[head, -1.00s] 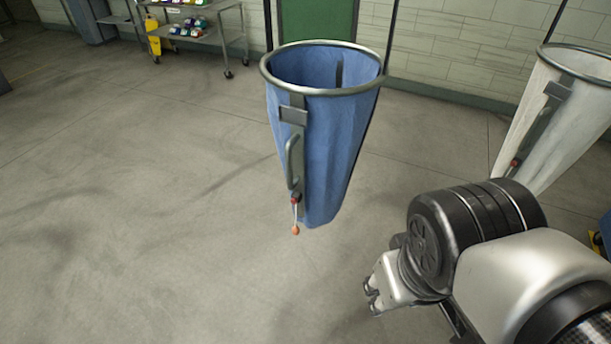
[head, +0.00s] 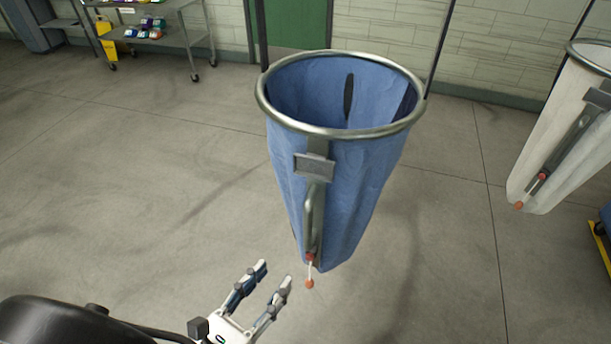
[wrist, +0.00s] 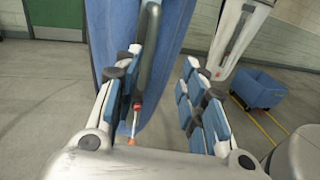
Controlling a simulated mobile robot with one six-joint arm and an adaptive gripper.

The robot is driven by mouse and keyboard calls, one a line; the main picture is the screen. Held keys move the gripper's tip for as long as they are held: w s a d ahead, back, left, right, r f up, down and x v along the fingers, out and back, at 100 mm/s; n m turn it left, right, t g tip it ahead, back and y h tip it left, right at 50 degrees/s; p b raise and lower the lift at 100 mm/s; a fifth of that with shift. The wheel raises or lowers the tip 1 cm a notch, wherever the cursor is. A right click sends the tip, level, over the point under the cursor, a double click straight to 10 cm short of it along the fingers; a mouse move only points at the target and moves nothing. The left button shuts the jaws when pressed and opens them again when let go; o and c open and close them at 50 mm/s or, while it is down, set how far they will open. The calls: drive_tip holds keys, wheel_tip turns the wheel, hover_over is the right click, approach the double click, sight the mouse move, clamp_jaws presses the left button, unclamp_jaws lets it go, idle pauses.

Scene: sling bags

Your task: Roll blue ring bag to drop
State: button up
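The blue ring bag (head: 350,200) hangs open from a metal ring in the head view, near the middle. A grey plate and a grey handle (head: 311,222) run down its front, with a red-tipped pull cord (head: 310,284) below. My gripper (head: 275,275) is open and empty, just left of and below the handle in the head view. In the wrist view the blue bag (wrist: 180,20) fills the upper middle. The handle (wrist: 148,60) shows between the open fingers (wrist: 160,75), toward the left one; I cannot tell whether they touch.
A white ring bag (head: 550,150) hangs at the right. A blue bin (wrist: 258,88) stands beyond it, near yellow floor lines. A shelf cart (head: 150,35) with small coloured items stands at the back left, near a green door (head: 297,25). The floor at the left is clear.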

sight(305, 224)
drive_tip(key=shift+n+t+y, duration=0.3)
drive_tip(key=shift+n+y, duration=0.1)
drive_tip(key=shift+n, duration=0.1)
drive_tip(key=b+x, duration=0.1)
drive_tip(key=x, duration=0.4)
drive_tip(key=b+x, duration=0.1)
drive_tip(key=x, duration=0.5)
drive_tip(key=b+x, duration=0.1)
drive_tip(key=x, duration=0.5)
drive_tip(key=shift+w+a+f, duration=0.1)
drive_tip(key=shift+a+f, duration=0.05)
drive_tip(key=shift+a, duration=0.15)
drive_tip(key=shift+c, duration=0.5)
clamp_jaws()
